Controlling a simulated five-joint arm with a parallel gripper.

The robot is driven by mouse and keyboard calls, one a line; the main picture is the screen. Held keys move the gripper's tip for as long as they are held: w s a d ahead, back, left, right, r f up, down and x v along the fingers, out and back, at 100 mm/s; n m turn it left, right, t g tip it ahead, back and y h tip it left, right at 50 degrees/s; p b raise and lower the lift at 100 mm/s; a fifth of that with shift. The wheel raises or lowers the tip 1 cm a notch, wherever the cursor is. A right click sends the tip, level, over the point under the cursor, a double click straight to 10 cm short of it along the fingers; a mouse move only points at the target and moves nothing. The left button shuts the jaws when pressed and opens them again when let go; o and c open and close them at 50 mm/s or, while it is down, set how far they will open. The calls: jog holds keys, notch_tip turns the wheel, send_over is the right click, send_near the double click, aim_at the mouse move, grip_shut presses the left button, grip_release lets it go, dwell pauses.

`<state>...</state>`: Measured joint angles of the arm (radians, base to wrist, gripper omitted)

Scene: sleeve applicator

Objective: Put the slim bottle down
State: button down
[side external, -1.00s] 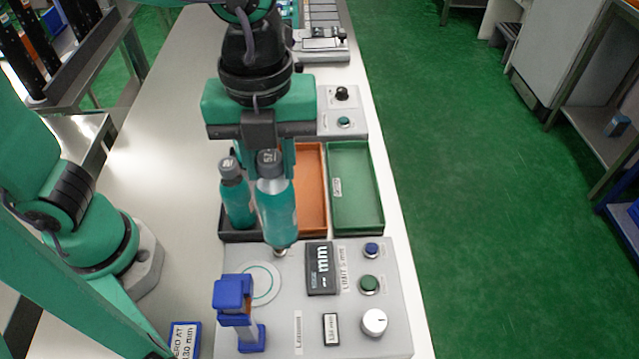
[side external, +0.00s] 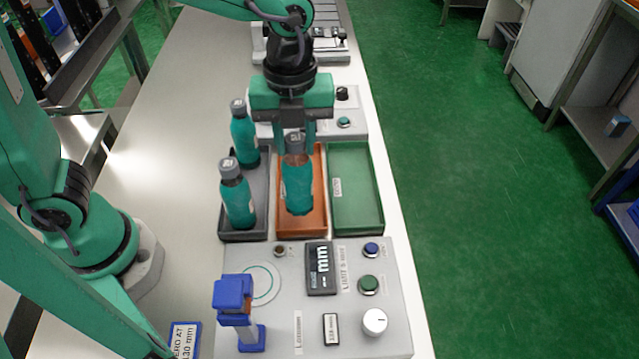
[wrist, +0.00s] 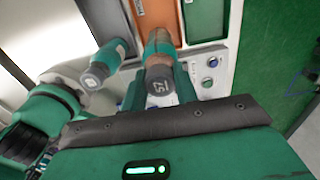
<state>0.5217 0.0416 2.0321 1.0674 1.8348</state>
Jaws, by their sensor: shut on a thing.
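My gripper (side external: 293,145) is shut on a slim teal bottle (side external: 298,188) with a grey cap, holding it upright over the orange tray (side external: 314,226). I cannot tell whether its base touches the tray floor. In the wrist view the held bottle's cap (wrist: 160,86) is marked 57, and part of the orange tray (wrist: 160,15) shows beyond it. Two similar teal bottles stand in the dark grey tray to the left, one at the front (side external: 237,200) and one at the back (side external: 244,138).
The dark grey tray (side external: 229,236) lies left of the orange one and an empty green tray (side external: 355,190) lies right of it. In front is a grey panel (side external: 285,335) with a display (side external: 320,268), knobs and a blue clamp-like part (side external: 234,296).

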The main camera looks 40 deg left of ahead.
jog(key=shift+w+a+f, duration=0.2)
jog(key=shift+w, duration=0.15)
jog(key=shift+f, duration=2.1)
jog(key=c, duration=1.1)
grip_release()
notch_tip(320, 180, up, 12)
jog(key=shift+r, duration=0.1)
